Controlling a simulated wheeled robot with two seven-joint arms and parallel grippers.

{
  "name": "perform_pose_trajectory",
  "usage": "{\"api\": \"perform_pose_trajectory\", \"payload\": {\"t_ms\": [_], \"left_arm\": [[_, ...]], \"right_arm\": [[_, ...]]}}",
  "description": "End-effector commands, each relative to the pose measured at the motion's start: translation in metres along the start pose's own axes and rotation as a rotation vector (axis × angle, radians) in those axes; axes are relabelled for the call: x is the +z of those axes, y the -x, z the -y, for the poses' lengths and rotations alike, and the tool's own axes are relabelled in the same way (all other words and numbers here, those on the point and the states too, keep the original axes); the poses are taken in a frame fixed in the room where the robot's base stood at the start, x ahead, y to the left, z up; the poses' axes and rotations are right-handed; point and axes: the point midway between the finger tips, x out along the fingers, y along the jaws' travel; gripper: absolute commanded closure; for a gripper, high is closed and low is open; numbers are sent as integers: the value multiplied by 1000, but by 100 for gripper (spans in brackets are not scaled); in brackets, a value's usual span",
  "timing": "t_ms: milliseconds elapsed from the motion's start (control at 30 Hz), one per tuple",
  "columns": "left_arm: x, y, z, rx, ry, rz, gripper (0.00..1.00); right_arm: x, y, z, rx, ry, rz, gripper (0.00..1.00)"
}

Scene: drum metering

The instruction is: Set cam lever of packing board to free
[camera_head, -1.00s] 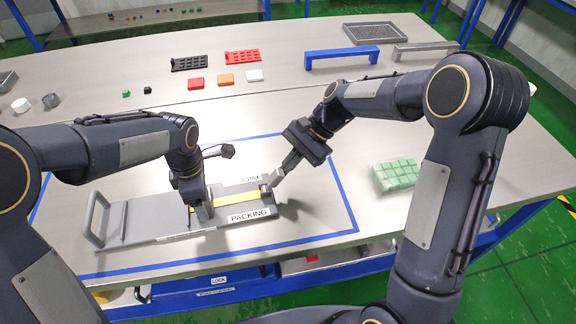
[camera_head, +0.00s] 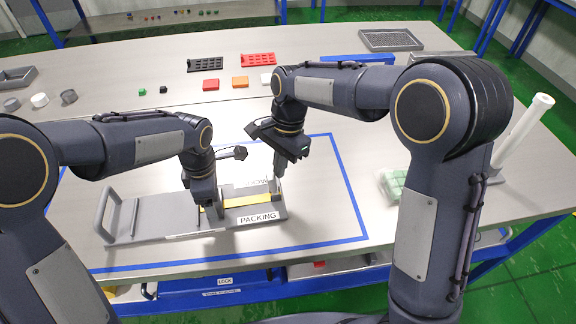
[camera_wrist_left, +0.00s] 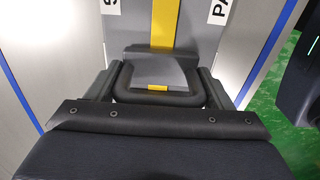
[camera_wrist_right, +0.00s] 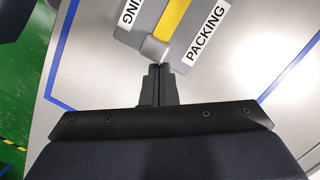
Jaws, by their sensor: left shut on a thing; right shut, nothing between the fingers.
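The packing board (camera_head: 150,216) is a grey plate lying on the table, with a grey bar handle at its left end, a yellow strip and PACKING labels at its right. My left gripper (camera_head: 213,212) is shut on a dark, rounded slider handle (camera_wrist_left: 158,99) on the board; the left wrist view shows its fingers on both sides. My right gripper (camera_head: 280,174) is shut and empty, pointing down at the board's right end. In the right wrist view its fingertips (camera_wrist_right: 158,68) are right beside a small grey lever (camera_wrist_right: 151,50) at the end of the yellow strip. Whether they touch is unclear.
Blue tape (camera_head: 345,185) outlines the work area around the board. A clear package of green blocks (camera_head: 391,183) and a white tube (camera_head: 522,130) are at the right. Red, orange and black parts, a blue bar (camera_head: 345,59) and a grey tray (camera_head: 391,40) are at the back.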

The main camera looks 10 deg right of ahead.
Motion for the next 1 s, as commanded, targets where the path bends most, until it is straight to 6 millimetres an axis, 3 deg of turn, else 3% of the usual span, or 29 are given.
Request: {"api": "perform_pose_trajectory", "payload": {"t_ms": [200,1000], "left_arm": [[0,1,-1,3,1,2,78],[0,1,0,2,1,2,78]], "right_arm": [[14,-1,9,0,3,3,100],[17,15,8,-2,2,4,100]]}}
